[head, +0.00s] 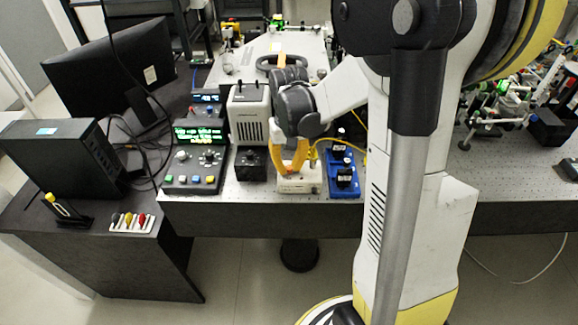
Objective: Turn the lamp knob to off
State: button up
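A grey lamp housing (249,112) with vent slots stands on the bench, left of my wrist. Below it is a small black box (251,164) with a round feature on its front, which may be the lamp knob; its setting is too small to read. My gripper (292,168) hangs in front of the bench edge area, pointing down, its yellow-orange parts just above a low cream box (299,184). I cannot tell whether it touches that box. My wrist hides part of the gripper, and the finger gap is not clear.
A control unit with a lit green display (199,135), knobs and coloured buttons stands to the left. A blue block with black knobs (344,172) is close on the right. A monitor (110,70), a black computer case (62,155) and loose cables fill the left desk.

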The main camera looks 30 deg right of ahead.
aim_at(289, 167)
jog(key=o, duration=0.5)
jog(key=shift+r, duration=0.15)
notch_tip(289, 167, up, 12)
jog(key=shift+f, duration=0.1)
dwell(0.4)
jog(key=s+a+n+t, duration=0.1)
jog(key=s+a+t, duration=0.1)
jog(key=s+a, duration=0.1)
jog(key=s+a+n+t, duration=0.1)
jog(key=s+a+t, duration=0.1)
jog(key=s+a, duration=0.2)
jog(key=s+a+n+t, duration=0.1)
jog(key=s+a+t, duration=0.2)
jog(key=a, duration=0.3)
jog(key=shift+s+a+n, duration=0.25)
jog(key=shift+s+n, duration=0.05)
jog(key=shift+s, duration=0.15)
